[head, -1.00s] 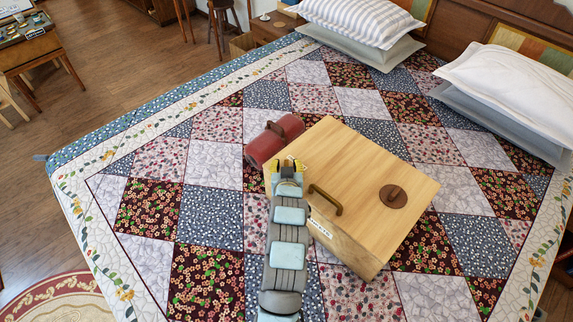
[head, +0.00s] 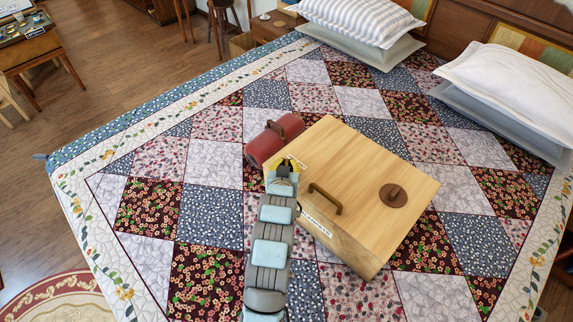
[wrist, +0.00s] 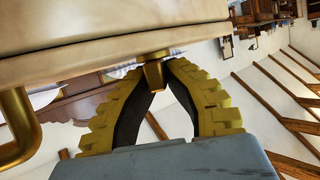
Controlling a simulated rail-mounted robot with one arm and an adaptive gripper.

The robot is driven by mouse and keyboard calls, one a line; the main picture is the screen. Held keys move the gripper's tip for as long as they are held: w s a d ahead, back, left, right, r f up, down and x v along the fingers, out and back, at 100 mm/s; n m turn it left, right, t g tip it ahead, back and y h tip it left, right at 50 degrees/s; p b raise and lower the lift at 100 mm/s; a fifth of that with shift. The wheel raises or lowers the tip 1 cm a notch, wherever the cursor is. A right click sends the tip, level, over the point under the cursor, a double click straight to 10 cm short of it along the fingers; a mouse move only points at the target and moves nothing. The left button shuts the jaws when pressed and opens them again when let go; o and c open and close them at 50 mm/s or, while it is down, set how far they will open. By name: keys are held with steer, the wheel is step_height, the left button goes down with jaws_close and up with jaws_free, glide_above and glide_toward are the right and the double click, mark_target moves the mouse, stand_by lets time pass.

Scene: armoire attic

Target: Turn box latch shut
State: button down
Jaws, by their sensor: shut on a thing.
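A light wooden box (head: 365,165) sits on the quilted bed, with a dark round disc (head: 393,196) on its lid and a curved brown handle (head: 326,199) at its near edge. My gripper (head: 286,163) is at the box's left corner. In the wrist view, my gripper (wrist: 157,72) has its yellow, black-lined fingers closed on a small brass latch (wrist: 154,74) at the edge of the box (wrist: 100,35). A brass handle (wrist: 22,130) shows at left there. The latch is hidden by my gripper in the head view, and its exact angle is unclear.
A dark red roll (head: 268,143) with a handle lies close behind my gripper, left of the box. Pillows (head: 350,20) lie at the head of the bed. The patchwork quilt (head: 150,208) to the left is clear.

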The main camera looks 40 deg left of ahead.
steer(key=shift+a+f+m+t+h+b, duration=0.15)
steer(key=shift+m+t+h+b, duration=0.3)
steer(key=shift+m+h+b, duration=0.25)
steer(key=shift+a+f+m+t+h+b, duration=0.1)
steer(key=shift+m+t+h+b, duration=0.35)
steer(key=shift+m+h+b, duration=0.2)
steer(key=m+t+h+b, duration=0.1)
steer(key=m+h+b, duration=0.3)
steer(key=b, duration=0.5)
steer(key=shift+d+f+m+h, duration=0.15)
steer(key=shift+m+h, duration=0.1)
steer(key=shift+h, duration=0.3)
steer(key=m+g+h+b, duration=0.1)
steer(key=m+h+b, duration=0.3)
steer(key=b, duration=0.4)
steer(key=shift+m+h, duration=0.3)
steer(key=shift+h, duration=0.3)
steer(key=m+g+h+b, duration=0.1)
steer(key=b, duration=0.1)
steer(key=m+g+h+b, duration=0.1)
steer(key=m+h+b, duration=0.1)
steer(key=m+g+h+b, duration=0.1)
steer(key=b, duration=0.1)
steer(key=shift+r, duration=0.3)
steer(key=shift+m+h+b, duration=0.3)
steer(key=shift+m+h, duration=0.2)
steer(key=c, duration=1.1)
jaws_free()
steer(key=shift+w+d+r, duration=0.1)
steer(key=shift+d, duration=0.05)
